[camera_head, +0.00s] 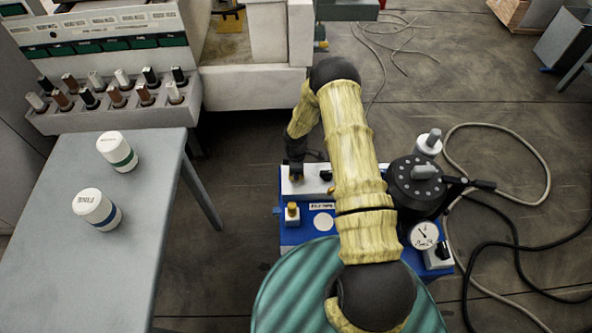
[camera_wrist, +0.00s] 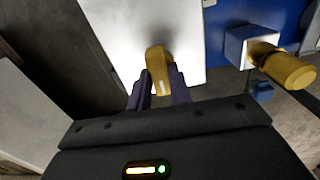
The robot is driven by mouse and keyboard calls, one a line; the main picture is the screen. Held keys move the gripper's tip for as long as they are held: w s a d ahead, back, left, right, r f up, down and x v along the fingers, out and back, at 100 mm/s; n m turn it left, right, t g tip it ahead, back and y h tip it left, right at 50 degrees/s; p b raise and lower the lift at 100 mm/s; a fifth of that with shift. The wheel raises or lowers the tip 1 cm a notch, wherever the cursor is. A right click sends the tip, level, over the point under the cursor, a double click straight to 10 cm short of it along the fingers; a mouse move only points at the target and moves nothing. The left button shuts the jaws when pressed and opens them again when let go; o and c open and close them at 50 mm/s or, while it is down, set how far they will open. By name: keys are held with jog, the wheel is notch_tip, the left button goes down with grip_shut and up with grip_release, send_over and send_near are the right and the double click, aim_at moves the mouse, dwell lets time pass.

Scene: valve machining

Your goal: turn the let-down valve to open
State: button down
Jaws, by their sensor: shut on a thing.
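My gripper (camera_wrist: 158,88) has its two dark fingers on either side of a small yellow valve handle (camera_wrist: 157,62) and is shut on it. The handle stands on a white block, and its lower part is hidden between the fingers. In the head view my gripper (camera_head: 295,171) points down at the left end of the white block (camera_head: 300,186) on the blue unit (camera_head: 292,236). A second, brass-coloured knob (camera_wrist: 286,68) sits beside it on its own small block, apart from the fingers. It also shows in the head view (camera_head: 292,212). I cannot read which is the let-down valve.
The blue unit also bears a round pressure gauge (camera_head: 424,235) and a black pump head with a lever (camera_head: 415,184). A grey table (camera_head: 70,250) with two white jars stands left. A rack (camera_head: 120,116) of several bottles is behind it. Hoses lie on the floor at right.

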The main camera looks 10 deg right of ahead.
jog(key=shift+n, duration=0.3)
jog(key=c, duration=1.3)
grip_release()
jog(key=shift+r, duration=0.1)
notch_tip(320, 180, up, 17)
jog(key=p, duration=0.3)
jog(key=shift+r, duration=0.1)
